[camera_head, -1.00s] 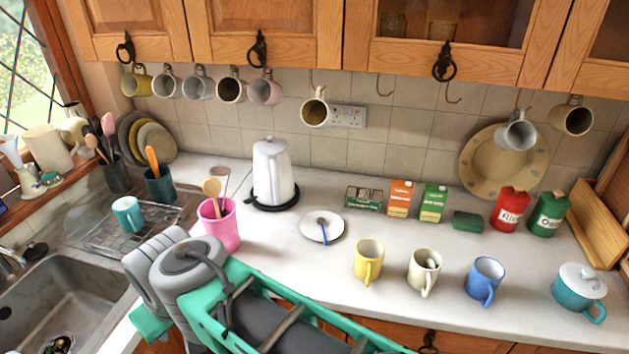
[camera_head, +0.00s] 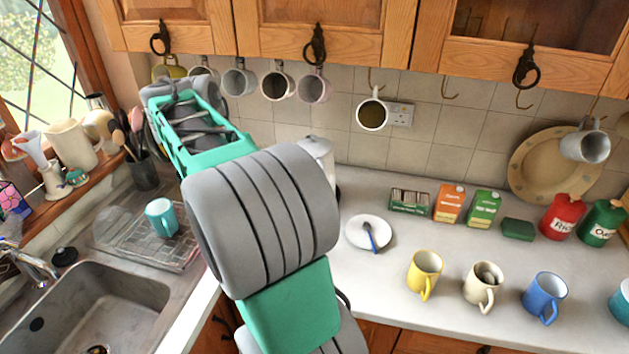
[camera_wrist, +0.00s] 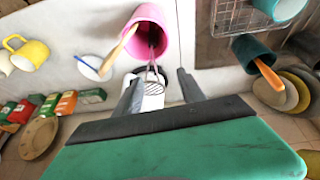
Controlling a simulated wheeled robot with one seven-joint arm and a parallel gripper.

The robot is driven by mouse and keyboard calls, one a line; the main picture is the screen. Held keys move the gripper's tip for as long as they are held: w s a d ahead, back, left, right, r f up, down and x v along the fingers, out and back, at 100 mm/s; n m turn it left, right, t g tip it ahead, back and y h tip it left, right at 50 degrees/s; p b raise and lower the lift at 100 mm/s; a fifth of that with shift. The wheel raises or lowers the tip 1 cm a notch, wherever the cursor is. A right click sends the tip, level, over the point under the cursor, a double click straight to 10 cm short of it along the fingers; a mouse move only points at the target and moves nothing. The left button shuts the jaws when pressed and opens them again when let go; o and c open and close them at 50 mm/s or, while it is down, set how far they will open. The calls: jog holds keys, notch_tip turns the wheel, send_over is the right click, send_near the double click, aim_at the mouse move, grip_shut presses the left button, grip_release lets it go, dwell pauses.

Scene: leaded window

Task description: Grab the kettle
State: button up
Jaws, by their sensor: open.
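The white kettle (camera_head: 320,155) stands on the counter by the tiled wall. In the head view my arm hides most of it, leaving its top and right side visible. My gripper (camera_wrist: 158,77) shows in the wrist view, its two dark fingers apart with nothing held. The kettle (camera_wrist: 152,103) appears white between and beyond the fingers, partly covered by a slotted utensil. I cannot tell the exact gap between fingers and kettle.
A pink cup (camera_wrist: 145,35) with utensils stands close to the fingers. A teal utensil pot (camera_wrist: 250,50) is nearby. Mugs hang below the cupboards (camera_head: 330,35). A white plate (camera_head: 368,232) and several mugs occupy the counter to the right.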

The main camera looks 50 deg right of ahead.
jog(key=d+m, duration=0.1)
jog(key=d, duration=0.2)
jog(key=d+f+m+g, duration=0.1)
jog(key=d+m, duration=0.1)
jog(key=d, duration=0.1)
jog(key=d+f+m+g, duration=0.1)
jog(key=d+m, duration=0.1)
jog(key=d, duration=0.1)
jog(key=shift+w+d+p, duration=0.15)
jog(key=shift+d+p, duration=0.2)
jog(key=s+d+f+m+b, duration=0.1)
jog(key=s+d+f+m, duration=0.1)
jog(key=d+f, duration=0.2)
jog(key=s+d+f+m+g+b, duration=0.1)
jog(key=s+d+f+m, duration=0.1)
jog(key=f, duration=0.4)
jog(key=s+d+f+m+g+y+b, duration=0.1)
jog(key=s+d+f+m+b, duration=0.1)
jog(key=s+d+f+m, duration=0.1)
jog(key=shift+d+f+m, duration=0.35)
jog(key=shift+d+f, duration=0.15)
jog(key=shift+d, duration=0.2)
jog(key=shift+d+f+m, duration=0.35)
jog(key=shift+d+f, duration=0.1)
jog(key=shift+d, duration=0.2)
jog(key=shift+c, duration=0.4)
grip_shut()
jog(key=shift+r, duration=0.1)
